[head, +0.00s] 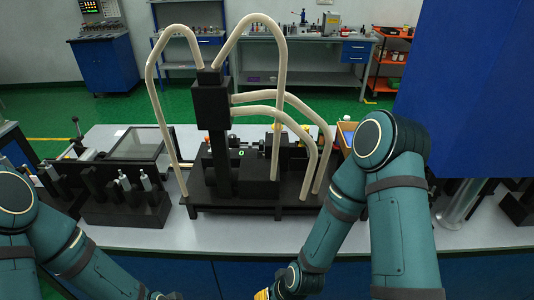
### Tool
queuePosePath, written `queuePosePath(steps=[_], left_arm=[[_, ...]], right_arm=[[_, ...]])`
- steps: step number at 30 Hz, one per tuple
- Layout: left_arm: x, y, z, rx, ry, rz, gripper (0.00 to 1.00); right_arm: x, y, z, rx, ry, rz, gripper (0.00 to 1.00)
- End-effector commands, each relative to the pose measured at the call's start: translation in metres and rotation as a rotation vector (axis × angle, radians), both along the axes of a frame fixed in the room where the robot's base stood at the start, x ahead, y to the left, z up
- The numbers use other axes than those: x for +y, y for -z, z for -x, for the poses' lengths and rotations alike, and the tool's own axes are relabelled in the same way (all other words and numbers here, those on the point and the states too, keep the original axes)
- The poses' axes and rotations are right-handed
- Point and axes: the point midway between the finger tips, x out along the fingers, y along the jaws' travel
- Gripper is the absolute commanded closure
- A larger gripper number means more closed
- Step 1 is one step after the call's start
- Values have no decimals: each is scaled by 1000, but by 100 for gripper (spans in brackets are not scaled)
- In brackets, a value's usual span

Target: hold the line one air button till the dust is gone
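The black machine (211,105) with cream hoses (282,50) stands on the grey bench in the middle. A small green-lit ring (241,153) shows on its front; I cannot tell whether it is the line one air button. Yellow and reddish parts (306,131) show behind the hoses, too small to make out. No dust can be made out. Both my arms reach down past the bench's front edge to the bottom of the picture.
A black fixture (122,205) with upright silver handles stands left of the machine, before a framed panel (140,144). A tall blue panel (465,85) blocks the right side. Bare bench top (250,228) lies along the front edge. A workbench (300,78) stands far behind.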

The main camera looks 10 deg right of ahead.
Motion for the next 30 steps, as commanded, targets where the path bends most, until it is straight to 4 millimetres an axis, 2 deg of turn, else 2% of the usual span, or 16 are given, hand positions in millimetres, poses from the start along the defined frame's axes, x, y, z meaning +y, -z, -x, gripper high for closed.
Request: queuePosePath(steps=[5,6,9,30], left_arm=[[0,0,0,0,0,0,36],[0,0,0,0,0,0,36],[0,0,0,0,0,0,36],[0,0,0,0,0,0,36]], right_arm=[[0,0,0,0,0,0,54],[0,0,0,0,0,0,68],[0,0,0,0,0,0,100],[0,0,0,0,0,0,100]])
